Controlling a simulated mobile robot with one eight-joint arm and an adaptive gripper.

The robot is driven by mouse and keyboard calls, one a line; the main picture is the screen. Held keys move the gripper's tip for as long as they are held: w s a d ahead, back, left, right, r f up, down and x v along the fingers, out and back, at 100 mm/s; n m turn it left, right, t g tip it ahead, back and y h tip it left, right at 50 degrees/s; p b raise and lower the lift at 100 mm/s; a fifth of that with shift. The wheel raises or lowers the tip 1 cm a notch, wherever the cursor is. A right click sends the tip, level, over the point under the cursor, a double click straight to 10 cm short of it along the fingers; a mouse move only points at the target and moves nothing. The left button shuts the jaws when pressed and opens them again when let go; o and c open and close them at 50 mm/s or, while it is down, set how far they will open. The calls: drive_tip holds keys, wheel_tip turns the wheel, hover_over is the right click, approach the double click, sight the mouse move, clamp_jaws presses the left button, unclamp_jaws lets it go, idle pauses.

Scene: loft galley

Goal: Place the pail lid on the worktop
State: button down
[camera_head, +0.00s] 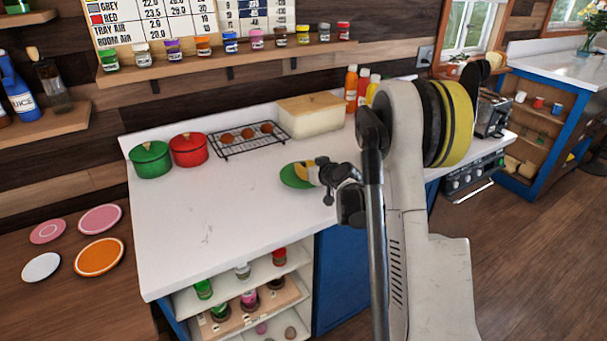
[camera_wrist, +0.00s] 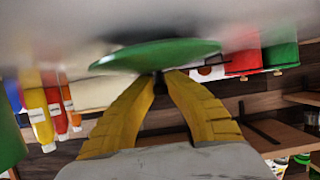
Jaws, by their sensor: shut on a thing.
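The pail lid, a green disc (camera_head: 294,177), is at the end of my arm over the middle of the white worktop (camera_head: 230,215). My gripper (camera_head: 318,173) is shut on it. In the wrist view, the yellow fingers (camera_wrist: 160,82) meet at the green lid (camera_wrist: 155,55), which lies close to the pale worktop surface at the picture's top. I cannot tell whether the lid touches the worktop. My gripper hides part of the lid in the head view.
A green pot (camera_head: 150,162), a red pot (camera_head: 189,152), a wire rack (camera_head: 248,142) and a bread box (camera_head: 310,119) stand along the back. Bottles (camera_head: 351,90) stand further right. The worktop's front and left are clear.

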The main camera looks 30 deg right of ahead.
drive_tip(key=shift+f, duration=0.65)
drive_tip(key=shift+f, duration=0.2)
drive_tip(key=c, duration=1.5)
unclamp_jaws()
drive_tip(key=shift+c, duration=0.2)
drive_tip(key=shift+r, duration=0.1)
